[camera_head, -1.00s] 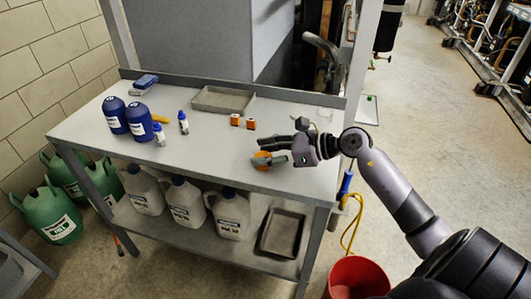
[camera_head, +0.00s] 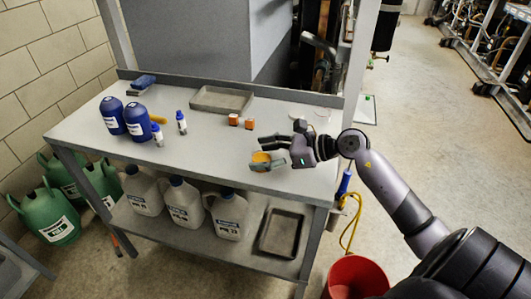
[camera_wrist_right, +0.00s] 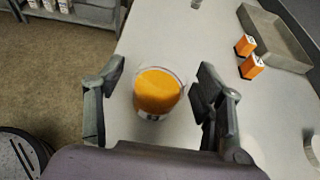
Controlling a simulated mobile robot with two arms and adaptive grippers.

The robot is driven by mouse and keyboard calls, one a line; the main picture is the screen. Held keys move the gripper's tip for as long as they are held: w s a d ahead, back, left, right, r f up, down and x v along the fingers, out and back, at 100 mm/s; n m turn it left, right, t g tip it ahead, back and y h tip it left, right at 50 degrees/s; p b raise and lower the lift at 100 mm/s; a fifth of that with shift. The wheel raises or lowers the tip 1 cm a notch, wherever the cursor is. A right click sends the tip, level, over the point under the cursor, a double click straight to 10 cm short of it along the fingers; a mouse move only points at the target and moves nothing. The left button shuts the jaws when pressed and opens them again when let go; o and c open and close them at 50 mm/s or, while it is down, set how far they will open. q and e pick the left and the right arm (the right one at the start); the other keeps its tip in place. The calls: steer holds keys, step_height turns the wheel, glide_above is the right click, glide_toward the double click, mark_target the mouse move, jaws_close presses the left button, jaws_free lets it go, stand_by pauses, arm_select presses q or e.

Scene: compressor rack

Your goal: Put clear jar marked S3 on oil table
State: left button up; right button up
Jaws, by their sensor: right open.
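A clear jar with orange contents (camera_head: 261,158) stands on the grey table top (camera_head: 215,160) near its front right edge. In the right wrist view the jar (camera_wrist_right: 158,92) is between the open fingers of my right gripper (camera_wrist_right: 158,100), with a gap on both sides. Its label is only partly visible and I cannot read it surely. In the head view my right gripper (camera_head: 268,153) reaches in from the right, low over the table, its fingers on either side of the jar. My left gripper is not in view.
Blue bottles (camera_head: 138,121), small white-and-blue bottles (camera_head: 181,122), orange boxes (camera_head: 234,119) and a grey tray (camera_head: 222,99) are on the table. Clear round items (camera_head: 297,114) stand behind my gripper. A red bucket (camera_head: 357,277) stands on the floor.

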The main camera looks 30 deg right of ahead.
steer(key=shift+r, duration=0.15)
steer(key=v, duration=1.2)
